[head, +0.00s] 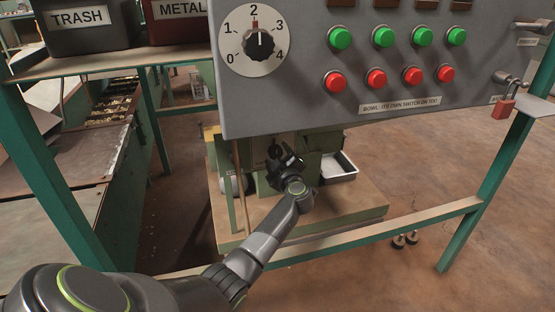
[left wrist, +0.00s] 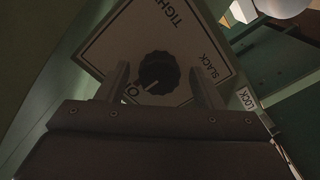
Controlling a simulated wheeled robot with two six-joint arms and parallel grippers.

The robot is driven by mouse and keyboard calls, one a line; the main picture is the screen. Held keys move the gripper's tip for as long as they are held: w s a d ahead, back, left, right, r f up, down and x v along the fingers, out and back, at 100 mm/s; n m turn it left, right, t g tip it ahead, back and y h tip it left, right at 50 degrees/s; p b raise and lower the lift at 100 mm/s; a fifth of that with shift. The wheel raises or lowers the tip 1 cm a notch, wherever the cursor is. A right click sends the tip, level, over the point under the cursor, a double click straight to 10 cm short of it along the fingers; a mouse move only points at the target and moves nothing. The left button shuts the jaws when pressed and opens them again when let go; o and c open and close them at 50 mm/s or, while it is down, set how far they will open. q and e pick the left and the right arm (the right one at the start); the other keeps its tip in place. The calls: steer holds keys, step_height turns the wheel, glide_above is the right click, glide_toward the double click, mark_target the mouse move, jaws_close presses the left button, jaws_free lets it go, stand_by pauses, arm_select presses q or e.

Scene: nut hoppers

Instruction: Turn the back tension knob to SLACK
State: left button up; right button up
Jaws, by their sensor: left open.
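The dark ribbed tension knob (left wrist: 158,72) sits on a pale label plate (left wrist: 128,40) in the left wrist view. The plate reads TIGHT along the top and SLACK at the right; a third label, starting with O, is partly hidden at the lower left. The knob's white pointer line points down and left, towards that O label. My left gripper (left wrist: 159,68) is open, one finger on each side of the knob; I cannot tell whether they touch it. In the head view my left gripper (head: 283,158) is at the green machine below the panel, and the knob is hidden. My right gripper is out of view.
A grey control panel (head: 290,105) with a dial, green and red buttons overhangs the left gripper. A green-legged frame with a front rail (head: 380,232) surrounds the machine base (head: 350,207). TRASH and METAL bins stand upper left.

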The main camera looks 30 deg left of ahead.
arm_select(q)
steer(key=shift+w+a, duration=0.2)
steer(key=shift+a, duration=0.05)
steer(key=c, duration=1)
steer(key=shift+o, duration=0.2)
